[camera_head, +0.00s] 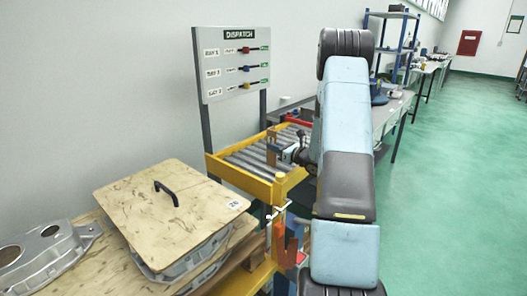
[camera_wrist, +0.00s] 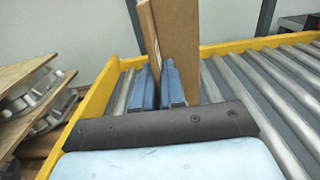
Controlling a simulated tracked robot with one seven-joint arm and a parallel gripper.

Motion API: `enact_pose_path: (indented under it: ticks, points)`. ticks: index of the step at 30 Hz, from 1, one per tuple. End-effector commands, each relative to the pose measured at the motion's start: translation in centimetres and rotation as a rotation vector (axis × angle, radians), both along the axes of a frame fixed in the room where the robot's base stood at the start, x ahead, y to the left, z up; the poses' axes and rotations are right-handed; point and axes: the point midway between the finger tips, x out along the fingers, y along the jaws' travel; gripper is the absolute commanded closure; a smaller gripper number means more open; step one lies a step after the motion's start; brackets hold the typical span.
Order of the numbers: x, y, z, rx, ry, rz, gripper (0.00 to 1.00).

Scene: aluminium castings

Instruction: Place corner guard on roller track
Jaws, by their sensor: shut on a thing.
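The corner guard (camera_wrist: 178,38) is a brown, board-like angled piece standing upright between my blue fingers. My gripper (camera_wrist: 160,86) is shut on it. In the head view the guard (camera_head: 271,146) shows as a small brown upright piece beside my gripper (camera_head: 279,151), over the roller track. The roller track (camera_head: 240,179) has a yellow frame and grey rollers; in the wrist view its yellow rim (camera_wrist: 98,98) runs left of the guard. The guard's lower end is hidden by my fingers and wrist, so I cannot tell whether it touches the rollers.
A dispatch board (camera_head: 233,68) stands behind the track. A wooden lid (camera_head: 165,215) with a black handle covers castings at the left, with another casting (camera_head: 45,255) beside it. Orange and blue pieces (camera_head: 287,245) are at the track's near end. Rollers right of my gripper are bare.

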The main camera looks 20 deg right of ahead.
Motion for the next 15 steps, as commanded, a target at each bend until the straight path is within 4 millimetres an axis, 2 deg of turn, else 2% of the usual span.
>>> enact_pose_path:
  ticks: [1,8,15]
  points:
    - [0.00,-0.01,-0.03,0.000,0.000,0.000,0.87]
    - [-0.01,-0.03,-0.03,0.000,0.000,0.000,0.65]
    - [-0.02,-0.04,0.01,0.000,0.000,-0.001,0.64]
